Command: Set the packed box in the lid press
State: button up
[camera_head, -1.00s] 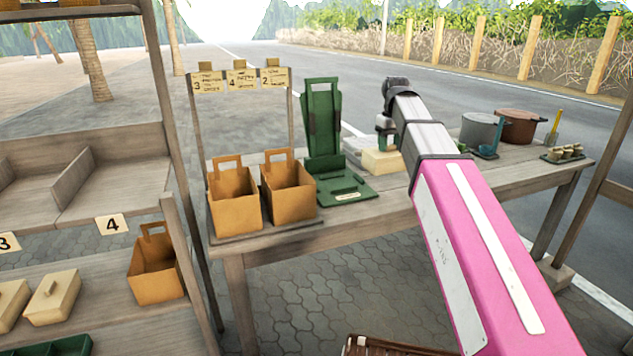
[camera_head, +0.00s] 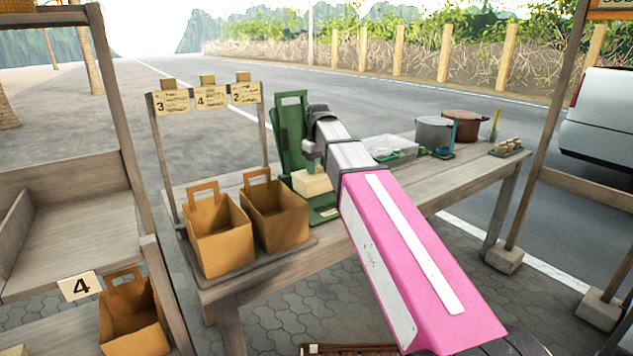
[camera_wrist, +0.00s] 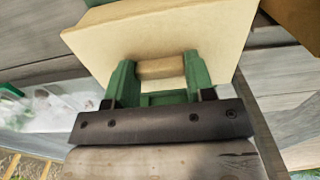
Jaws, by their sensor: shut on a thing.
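The packed box is a cream box with a lid (camera_head: 312,182), seen in the head view at the end of my arm. My gripper (camera_head: 311,163) is shut on the bar-shaped handle of its lid. In the wrist view the box (camera_wrist: 180,28) fills the top, and my green fingers (camera_wrist: 160,72) stand on both sides of the handle. The green lid press (camera_head: 291,128) has its tall plate raised, and its base (camera_head: 324,214) lies on the table. The box is in front of the raised plate and above or on the base; I cannot tell whether they touch.
Two orange paper bags (camera_head: 218,236) stand on a tray left of the press, with a sign rack (camera_head: 208,98) behind. A clear container (camera_head: 390,147), pots (camera_head: 433,132) and small items stand farther right. A wooden shelf (camera_head: 75,245) is at the left.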

aim_at(318, 172)
jog(key=shift+f, duration=2.35)
jog(key=shift+f, duration=0.15)
jog(key=o, duration=1.3)
notch_tip(318, 172, up, 12)
jog(key=shift+r, duration=0.2)
